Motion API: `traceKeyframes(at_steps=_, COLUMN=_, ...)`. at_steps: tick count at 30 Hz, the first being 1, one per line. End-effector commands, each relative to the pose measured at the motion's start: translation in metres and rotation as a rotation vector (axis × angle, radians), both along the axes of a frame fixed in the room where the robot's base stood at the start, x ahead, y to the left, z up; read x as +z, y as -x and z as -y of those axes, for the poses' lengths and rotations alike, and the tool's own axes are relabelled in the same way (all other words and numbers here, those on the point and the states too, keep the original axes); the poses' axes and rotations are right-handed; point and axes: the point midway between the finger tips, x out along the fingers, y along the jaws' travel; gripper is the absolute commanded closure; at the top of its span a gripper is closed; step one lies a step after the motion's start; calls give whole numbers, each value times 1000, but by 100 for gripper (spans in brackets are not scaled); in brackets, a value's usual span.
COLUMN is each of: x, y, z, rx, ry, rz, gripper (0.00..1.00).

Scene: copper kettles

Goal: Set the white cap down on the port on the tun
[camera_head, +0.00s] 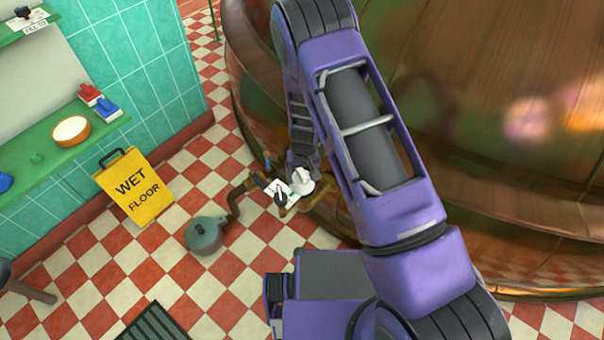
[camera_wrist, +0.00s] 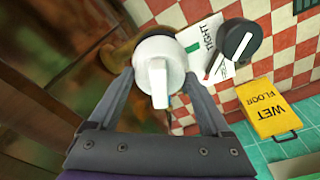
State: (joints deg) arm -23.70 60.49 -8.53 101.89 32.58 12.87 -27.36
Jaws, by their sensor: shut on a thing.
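The white cap (camera_wrist: 158,68), round with a raised grip bar, sits between the two fingers of my gripper (camera_wrist: 161,84) in the wrist view. The fingers are shut on its sides. In the head view the cap (camera_head: 304,183) shows small below the wrist, beside the copper tun (camera_head: 460,90). Brownish metal (camera_wrist: 122,57) of the tun side shows behind the cap's left in the wrist view. The port itself is hidden behind the cap, so I cannot tell whether the cap touches it.
A black knob (camera_wrist: 238,42) and a white "TIGHT" plate (camera_wrist: 204,52) are close to the cap's right. A bent pipe (camera_head: 235,200) ends in a grey-green round vessel (camera_head: 204,235). A yellow wet-floor sign (camera_head: 135,186) stands by the tiled wall. Checkered floor lies open between.

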Motion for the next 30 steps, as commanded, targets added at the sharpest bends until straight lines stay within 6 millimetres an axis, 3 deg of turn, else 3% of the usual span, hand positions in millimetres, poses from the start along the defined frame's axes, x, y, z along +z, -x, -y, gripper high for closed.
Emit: traceKeyframes(at_steps=30, x=-11, y=0, z=0, rx=0, ry=0, rz=1, gripper=67)
